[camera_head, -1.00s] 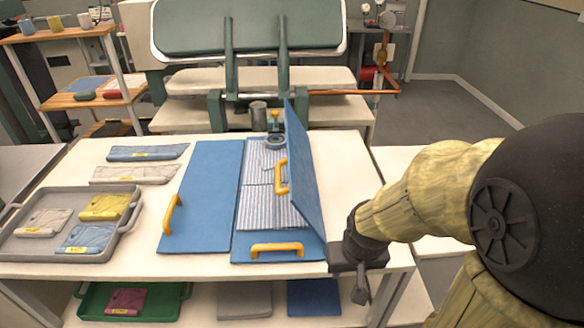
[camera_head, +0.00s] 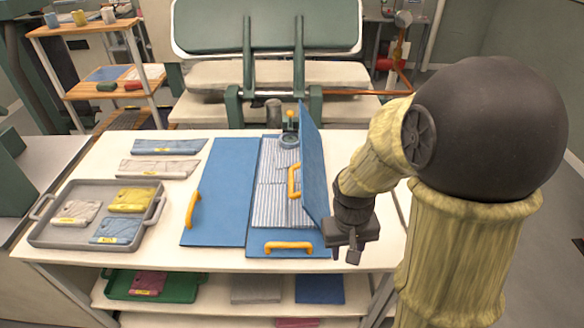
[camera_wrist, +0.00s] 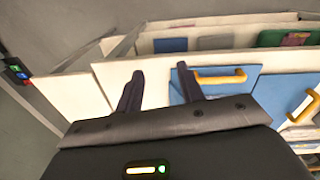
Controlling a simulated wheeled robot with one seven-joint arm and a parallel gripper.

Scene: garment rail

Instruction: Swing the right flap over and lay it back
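The blue folding board lies on the white table with its left flap (camera_head: 222,190) flat and its near flap handle (camera_head: 288,246) at the front. A striped garment (camera_head: 272,190) lies on its middle panel. The right flap (camera_head: 314,165) stands raised, nearly upright, its orange handle (camera_head: 293,181) on the face toward the garment. My gripper (camera_head: 350,256) is just right of the flap's near end, fingers pointing down; I cannot tell whether it touches. In the wrist view, my gripper's fingers (camera_wrist: 159,85) are apart with nothing between them, and the near flap handle (camera_wrist: 220,77) shows beyond.
A grey tray (camera_head: 40,236) with folded garments stands at the left. Folded garments (camera_head: 168,146) lie behind it. A small round dark item (camera_head: 289,140) sits at the garment's far end. A green press stands behind the table. The shelf below holds a green tray (camera_head: 190,287).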

